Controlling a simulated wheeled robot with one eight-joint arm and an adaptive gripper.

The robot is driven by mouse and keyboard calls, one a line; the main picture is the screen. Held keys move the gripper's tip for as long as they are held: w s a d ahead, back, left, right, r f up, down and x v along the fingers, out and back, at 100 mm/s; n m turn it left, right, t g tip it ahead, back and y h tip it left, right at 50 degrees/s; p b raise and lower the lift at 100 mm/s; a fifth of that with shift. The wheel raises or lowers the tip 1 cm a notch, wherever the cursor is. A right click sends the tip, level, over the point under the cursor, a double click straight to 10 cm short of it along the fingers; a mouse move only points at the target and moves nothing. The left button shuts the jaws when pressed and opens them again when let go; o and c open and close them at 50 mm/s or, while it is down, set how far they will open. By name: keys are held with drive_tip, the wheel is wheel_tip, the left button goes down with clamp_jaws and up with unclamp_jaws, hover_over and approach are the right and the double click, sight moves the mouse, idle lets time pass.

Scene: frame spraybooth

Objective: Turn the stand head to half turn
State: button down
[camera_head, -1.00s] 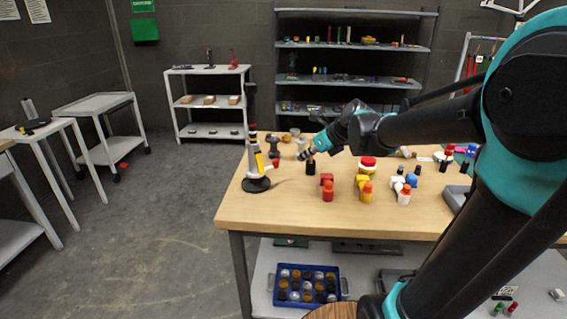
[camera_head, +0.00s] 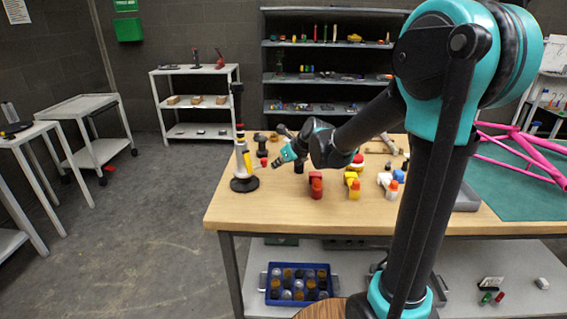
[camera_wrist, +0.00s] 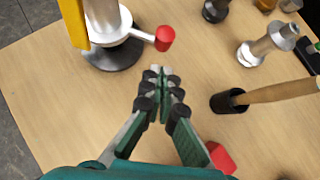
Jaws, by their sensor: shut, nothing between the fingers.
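The stand (camera_head: 241,162) is upright near the left front corner of the workbench, with a round black base (camera_head: 244,185), a pale column, a yellow part and a dark upper section. In the wrist view its lower part shows: the black base (camera_wrist: 112,56), the yellow part (camera_wrist: 74,22) and a short white lever with a red knob (camera_wrist: 165,38). The head is out of the wrist view, so its turn cannot be read there. My gripper (camera_wrist: 160,73) is shut and empty, just short of the red knob and apart from it. In the head view my gripper (camera_head: 276,162) is right of the stand.
Red (camera_head: 315,186), yellow and white bottles line the workbench (camera_head: 270,212). A pink frame (camera_head: 520,152) lies at the right.

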drive_tip(key=shift+w+a, duration=1)
drive_tip(key=shift+w, duration=0.05)
drive_tip(key=shift+w+a+n+y, duration=0.1)
drive_tip(key=shift+w+n+y, duration=0.2)
drive_tip(key=shift+w+n, duration=0.2)
